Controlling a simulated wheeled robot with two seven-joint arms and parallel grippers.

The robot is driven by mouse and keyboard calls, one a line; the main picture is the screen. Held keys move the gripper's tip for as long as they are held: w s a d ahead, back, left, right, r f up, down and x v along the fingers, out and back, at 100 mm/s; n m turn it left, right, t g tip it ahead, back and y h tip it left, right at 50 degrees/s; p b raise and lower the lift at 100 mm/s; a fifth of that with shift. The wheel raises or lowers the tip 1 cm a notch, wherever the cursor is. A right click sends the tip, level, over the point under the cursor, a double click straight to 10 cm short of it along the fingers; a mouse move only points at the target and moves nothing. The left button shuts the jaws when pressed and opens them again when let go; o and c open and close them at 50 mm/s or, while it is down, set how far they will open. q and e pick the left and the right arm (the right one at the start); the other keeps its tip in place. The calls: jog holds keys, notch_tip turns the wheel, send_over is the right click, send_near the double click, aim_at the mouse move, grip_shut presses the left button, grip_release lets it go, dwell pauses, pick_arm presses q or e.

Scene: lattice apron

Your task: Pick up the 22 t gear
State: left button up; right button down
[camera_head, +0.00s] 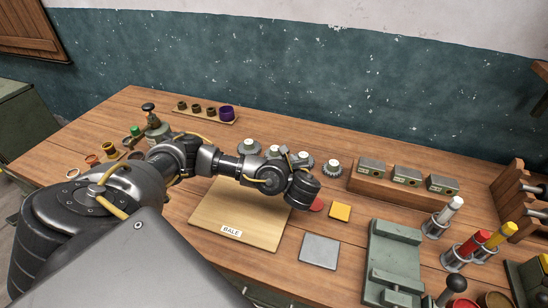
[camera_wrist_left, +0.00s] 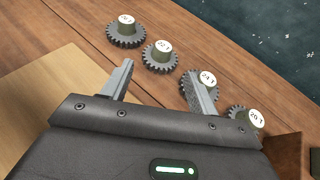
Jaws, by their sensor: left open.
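Several dark toothed gears with white-topped hubs stand in a row. The one whose label appears to read 22 T (camera_wrist_left: 160,58) is second from the left in the wrist view. In the head view that gear (camera_head: 274,151) is partly hidden by my arm. My left gripper (camera_wrist_left: 160,72) is open and empty, its two fingers just short of this gear, with the gear ahead of the gap. In the head view my left gripper (camera_head: 286,160) is over the table near the row, its fingers hard to make out. My right gripper is not in view.
Neighbouring gears are close: the leftmost (camera_wrist_left: 126,32), the 24 T gear (camera_wrist_left: 203,84) by the right finger, and the 20 T gear (camera_wrist_left: 246,118). A wooden board marked BALE (camera_head: 235,225) lies in front. A wooden block with grey boxes (camera_head: 400,190) stands to the right.

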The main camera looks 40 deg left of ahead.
aim_at(276, 151)
pick_arm(q)
jog(key=w+f+b, duration=0.1)
jog(key=w+a+f+b, duration=0.1)
jog(key=shift+w+f+b, duration=0.3)
jog(key=shift+w+b, duration=0.05)
jog(key=shift+w+a+r, duration=0.15)
jog(key=shift+w+a, duration=0.05)
jog(key=shift+a, duration=0.2)
jog(key=shift+w+a+r, duration=0.15)
jog(key=shift+w+a, duration=0.05)
jog(key=shift+a, duration=0.45)
jog(key=shift+a+f, duration=0.15)
jog(key=shift+w+a+f+p, duration=0.25)
jog(key=shift+w+a+p, duration=0.2)
jog(key=shift+w+p, duration=0.05)
jog(key=x, duration=0.3)
jog(key=shift+s+a+f+p, duration=0.1)
jog(key=shift+a+f+p, duration=0.15)
jog(key=shift+p, duration=0.15)
jog(key=shift+w+a+f, duration=0.15)
jog(key=shift+w+f, duration=0.1)
jog(key=shift+r, duration=0.1)
grip_shut()
pick_arm(e)
jog(key=w+f, duration=0.2)
jog(key=shift+w+f, duration=0.15)
jog(key=shift+w, duration=0.15)
